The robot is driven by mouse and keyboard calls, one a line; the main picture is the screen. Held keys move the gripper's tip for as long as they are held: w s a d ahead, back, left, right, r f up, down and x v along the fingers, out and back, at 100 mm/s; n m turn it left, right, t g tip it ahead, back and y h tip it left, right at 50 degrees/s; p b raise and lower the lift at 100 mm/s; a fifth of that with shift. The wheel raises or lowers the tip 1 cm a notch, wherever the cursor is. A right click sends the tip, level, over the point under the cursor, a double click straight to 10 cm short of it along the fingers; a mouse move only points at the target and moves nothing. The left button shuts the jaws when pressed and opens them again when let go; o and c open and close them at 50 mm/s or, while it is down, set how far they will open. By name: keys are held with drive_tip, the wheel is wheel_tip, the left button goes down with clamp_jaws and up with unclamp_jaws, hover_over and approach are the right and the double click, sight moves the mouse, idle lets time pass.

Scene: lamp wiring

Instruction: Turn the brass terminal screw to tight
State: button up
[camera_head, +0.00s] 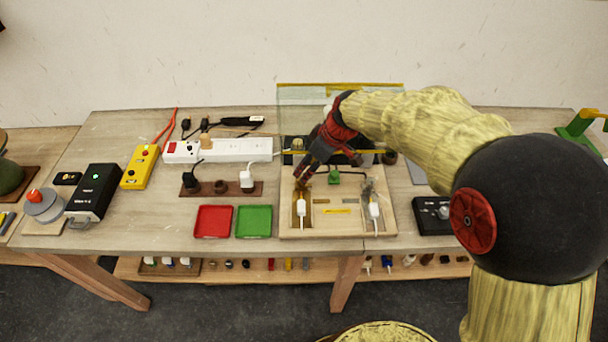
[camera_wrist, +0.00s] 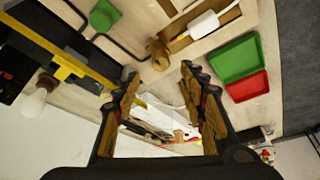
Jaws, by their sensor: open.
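The brass terminal screw (camera_wrist: 158,52) shows in the wrist view as a knobbed brass piece on the wooden board (camera_head: 388,222). It lies just beyond my gripper's fingertips, near the gap between them. My gripper (camera_wrist: 160,74) is open, with its two fingers apart and nothing between them. In the head view my gripper (camera_head: 303,180) points down over the board's left part and mostly hides the screw. A white connector (camera_head: 301,207) lies just in front of it, and it also shows in the wrist view (camera_wrist: 214,22). I cannot tell how tight the screw is.
A second white connector (camera_head: 374,209) and a green block (camera_head: 334,177) are on the board. A clear panel (camera_head: 310,97) stands behind. Red (camera_head: 213,222) and green (camera_head: 254,221) trays lie to the left, with a white power strip (camera_head: 235,150) behind them.

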sight(301, 177)
drive_tip(key=b+x, duration=0.1)
drive_tip(key=x, duration=0.5)
drive_tip(key=shift+c, duration=1.1)
drive_tip(key=c, duration=0.8)
clamp_jaws()
